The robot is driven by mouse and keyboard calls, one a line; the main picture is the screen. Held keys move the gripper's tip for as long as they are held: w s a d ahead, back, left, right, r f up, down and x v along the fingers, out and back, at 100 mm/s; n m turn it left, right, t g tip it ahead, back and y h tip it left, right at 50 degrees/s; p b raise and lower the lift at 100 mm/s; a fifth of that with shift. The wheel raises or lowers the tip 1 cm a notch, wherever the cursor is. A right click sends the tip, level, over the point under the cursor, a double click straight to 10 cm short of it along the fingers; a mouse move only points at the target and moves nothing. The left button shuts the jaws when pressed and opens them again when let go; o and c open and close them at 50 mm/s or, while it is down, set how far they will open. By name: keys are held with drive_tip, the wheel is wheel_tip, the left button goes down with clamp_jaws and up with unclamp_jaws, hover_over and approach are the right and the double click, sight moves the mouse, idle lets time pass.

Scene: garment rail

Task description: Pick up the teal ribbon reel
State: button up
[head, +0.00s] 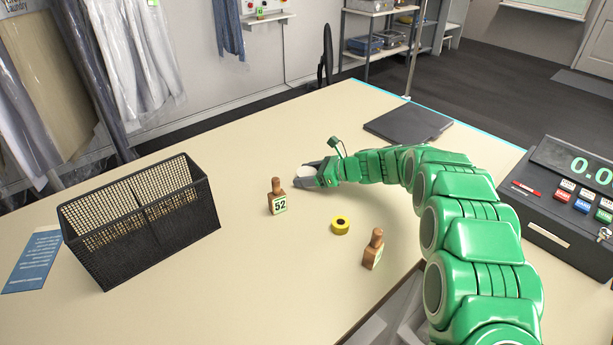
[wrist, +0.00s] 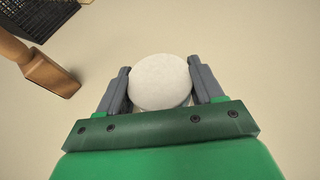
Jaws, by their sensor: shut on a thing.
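My gripper (head: 304,175) is over the table, left of centre in the head view, and shut on a round thing with a pale, off-white face (wrist: 160,80). Its two grey fingers press on opposite sides of the disc in the wrist view. In the head view the pale thing (head: 305,171) shows only partly between the fingers. A faint bluish tint shows below the disc's rim, but I cannot clearly see a teal band. I cannot tell whether it is touching the table. No other teal reel is in view.
A wooden block with a knob, labelled 52 (head: 278,198), stands close left of the gripper. A yellow reel (head: 340,225) and another knobbed block (head: 373,250) are nearer. A black mesh basket (head: 140,225) is left, a dark folder (head: 408,123) behind, a till (head: 565,195) right.

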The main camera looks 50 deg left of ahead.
sight(307, 172)
wheel_tip(307, 172, up, 4)
drive_tip(key=shift+f, duration=0.25)
drive_tip(key=shift+s+d+r, duration=0.2)
drive_tip(key=shift+d+r, duration=0.05)
drive_tip(key=s+d+r, duration=0.7)
drive_tip(key=d+r, duration=0.2)
drive_tip(key=d, duration=0.2)
drive_tip(key=shift+d, duration=0.15)
